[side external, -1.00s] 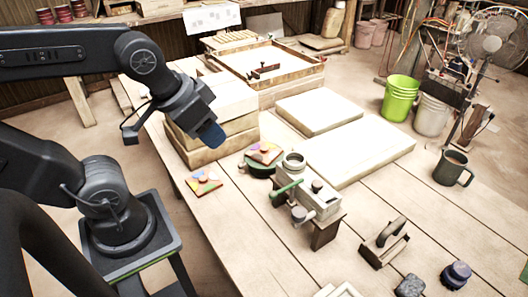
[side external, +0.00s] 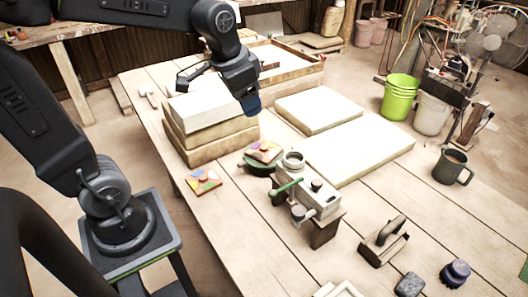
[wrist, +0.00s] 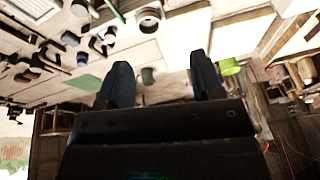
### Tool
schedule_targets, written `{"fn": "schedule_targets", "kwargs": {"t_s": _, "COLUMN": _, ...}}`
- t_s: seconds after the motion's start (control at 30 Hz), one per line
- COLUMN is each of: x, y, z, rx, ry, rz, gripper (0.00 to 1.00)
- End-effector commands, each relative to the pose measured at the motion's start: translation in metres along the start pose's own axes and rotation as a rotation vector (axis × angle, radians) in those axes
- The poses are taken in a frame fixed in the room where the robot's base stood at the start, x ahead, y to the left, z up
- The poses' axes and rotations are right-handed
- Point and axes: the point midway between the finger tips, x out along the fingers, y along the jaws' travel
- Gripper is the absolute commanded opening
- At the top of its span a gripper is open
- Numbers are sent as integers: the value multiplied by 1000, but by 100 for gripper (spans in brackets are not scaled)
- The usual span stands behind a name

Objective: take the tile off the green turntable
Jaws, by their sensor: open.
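A square tile (side external: 265,150) with coloured patches lies on the green turntable (side external: 256,169), near the middle of the table. A second patterned tile (side external: 202,182) lies flat on the table to its left. My gripper (side external: 251,112) is above and behind the turntable in the side external view, apart from the tile. In the wrist view my gripper's two dark fingers (wrist: 162,75) stand well apart with nothing between them. I cannot make out the turntable or its tile surely in the wrist view.
A press (side external: 318,196) with a green handle stands right of the turntable. Stacked blocks (side external: 210,135) are behind left, pale slabs (side external: 360,143) behind right. A float tool (side external: 384,242) and a mug (side external: 452,167) are farther right. Bare planks lie in front of the tiles.

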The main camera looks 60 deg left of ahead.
Motion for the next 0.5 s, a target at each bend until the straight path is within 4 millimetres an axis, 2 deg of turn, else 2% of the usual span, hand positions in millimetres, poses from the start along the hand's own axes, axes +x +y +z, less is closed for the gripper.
{"fn": "schedule_targets", "kwargs": {"t_s": 0.03, "x": 14, "y": -15, "z": -14, "rx": 17, "ry": -36, "rz": 2, "gripper": 61}}
{"fn": "schedule_targets", "kwargs": {"t_s": 0.2, "x": 61, "y": -61, "z": -50, "rx": 100, "ry": -125, "rz": 22, "gripper": 61}}
{"fn": "schedule_targets", "kwargs": {"t_s": 0.33, "x": 107, "y": -100, "z": -66, "rx": 160, "ry": -190, "rz": 52, "gripper": 61}}
{"fn": "schedule_targets", "kwargs": {"t_s": 0.5, "x": 166, "y": -144, "z": -72, "rx": 230, "ry": -254, "rz": 98, "gripper": 61}}
